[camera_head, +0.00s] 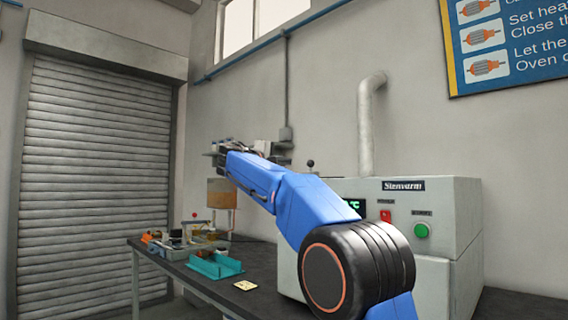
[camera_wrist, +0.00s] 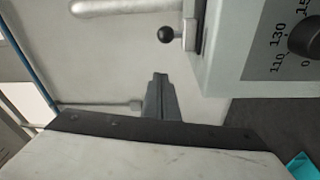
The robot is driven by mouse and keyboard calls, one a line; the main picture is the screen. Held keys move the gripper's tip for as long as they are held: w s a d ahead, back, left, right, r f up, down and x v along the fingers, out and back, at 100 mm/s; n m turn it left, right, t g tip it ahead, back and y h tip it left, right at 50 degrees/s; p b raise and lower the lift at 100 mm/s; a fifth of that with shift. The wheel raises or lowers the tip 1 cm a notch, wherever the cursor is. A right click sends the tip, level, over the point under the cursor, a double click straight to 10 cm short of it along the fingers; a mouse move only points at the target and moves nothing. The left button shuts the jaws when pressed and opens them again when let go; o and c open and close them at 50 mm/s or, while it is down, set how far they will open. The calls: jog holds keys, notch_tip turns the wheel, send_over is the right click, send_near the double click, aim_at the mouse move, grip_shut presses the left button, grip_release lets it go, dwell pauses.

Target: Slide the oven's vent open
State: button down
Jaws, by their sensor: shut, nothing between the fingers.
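The oven (camera_head: 456,198) is a light grey cabinet labelled Stenvarm, on the bench at the right. A small lever with a black ball knob (camera_head: 310,163) stands at its top left edge, and I take this as the vent's handle. In the wrist view the knob (camera_wrist: 166,35) sticks out from a slotted plate (camera_wrist: 194,35) on the oven (camera_wrist: 234,55). My gripper (camera_wrist: 160,78) is shut and empty, its fingertips apart from the knob and just below it in that picture. In the head view my gripper (camera_head: 212,154) is left of the oven, partly blurred into its surroundings.
A vent pipe (camera_head: 367,120) rises behind the oven to the wall. A black dial (camera_wrist: 305,38), a red switch (camera_head: 386,216) and a green button (camera_head: 421,231) are on the oven front. A teal tray (camera_head: 215,266) and a small yellowish card (camera_head: 245,286) lie on the dark bench.

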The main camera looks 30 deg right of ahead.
aim_at(311, 168)
jog(key=x, duration=0.6)
jog(key=shift+d, duration=0.3)
jog(key=shift+s+d+f, duration=0.1)
jog(key=shift+s+f, duration=0.1)
jog(key=shift+s, duration=0.75)
jog(key=shift+s+d+f, duration=0.1)
jog(key=shift+s+f, duration=0.1)
jog(key=shift+s, duration=0.7)
jog(key=s+d, duration=0.1)
jog(key=s, duration=0.2)
jog(key=s+d, duration=0.1)
jog(key=s, duration=0.2)
jog(key=s+d, duration=0.1)
jog(key=s, duration=0.2)
jog(key=shift+d, duration=0.1)
